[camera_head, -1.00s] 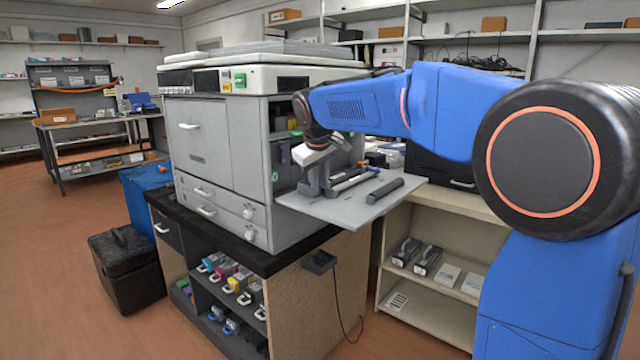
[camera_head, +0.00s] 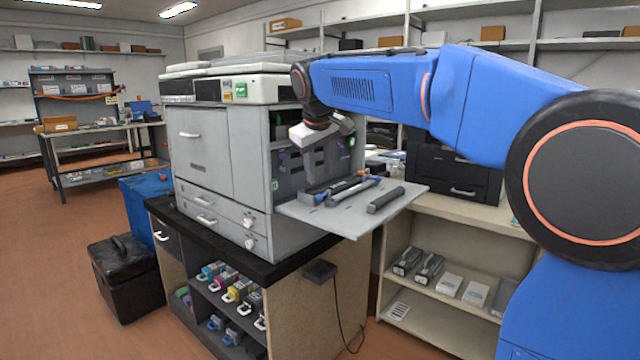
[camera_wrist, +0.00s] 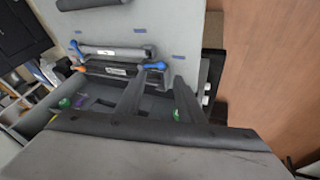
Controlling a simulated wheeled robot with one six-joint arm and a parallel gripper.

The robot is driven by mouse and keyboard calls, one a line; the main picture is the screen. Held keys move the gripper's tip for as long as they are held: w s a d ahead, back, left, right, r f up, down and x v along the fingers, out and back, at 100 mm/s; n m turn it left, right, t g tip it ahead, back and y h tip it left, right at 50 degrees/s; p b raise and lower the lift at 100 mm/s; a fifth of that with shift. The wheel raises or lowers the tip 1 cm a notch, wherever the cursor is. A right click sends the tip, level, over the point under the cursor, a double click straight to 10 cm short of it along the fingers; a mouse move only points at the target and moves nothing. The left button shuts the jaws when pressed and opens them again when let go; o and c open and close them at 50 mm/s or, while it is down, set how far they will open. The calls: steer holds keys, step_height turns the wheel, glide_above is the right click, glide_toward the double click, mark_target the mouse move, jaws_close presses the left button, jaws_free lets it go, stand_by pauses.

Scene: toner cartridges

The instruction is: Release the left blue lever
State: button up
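The left blue lever (camera_head: 320,198) sits at the near left end of a dark unit with orange parts (camera_head: 336,187), above the printer's lowered door. In the wrist view this lever (camera_wrist: 155,66) lies just beyond my fingertips, apparently apart from them. A second blue lever (camera_wrist: 76,46) shows at the unit's other end. My gripper (camera_head: 318,168) hangs in front of the printer's opening, above the unit. In the wrist view my gripper (camera_wrist: 160,80) has its two fingers spread with nothing held between them.
The grey printer (camera_head: 200,150) stands on a black-topped cabinet (camera_head: 270,258). Its lowered door (camera_head: 350,222) carries a dark cylinder (camera_head: 385,199). Green parts (camera_wrist: 65,103) show inside the opening. A shelf unit (camera_head: 440,322) with boxes stands at the right.

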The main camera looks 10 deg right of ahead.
steer(key=v, duration=0.8)
steer(key=shift+r, duration=0.3)
steer(key=shift+s, duration=0.15)
steer(key=s+d+f+m, duration=0.2)
steer(key=s+d+f, duration=0.2)
steer(key=s+f, duration=1.3)
steer(key=s+d+f+m+y, duration=0.1)
steer(key=s+d+f, duration=0.4)
steer(key=s+f, duration=1.2)
steer(key=shift+s+d+m+g+y, duration=0.3)
steer(key=shift+s+d+m+g, duration=0.1)
steer(key=shift+s+m, duration=0.45)
steer(key=shift+f, duration=0.1)
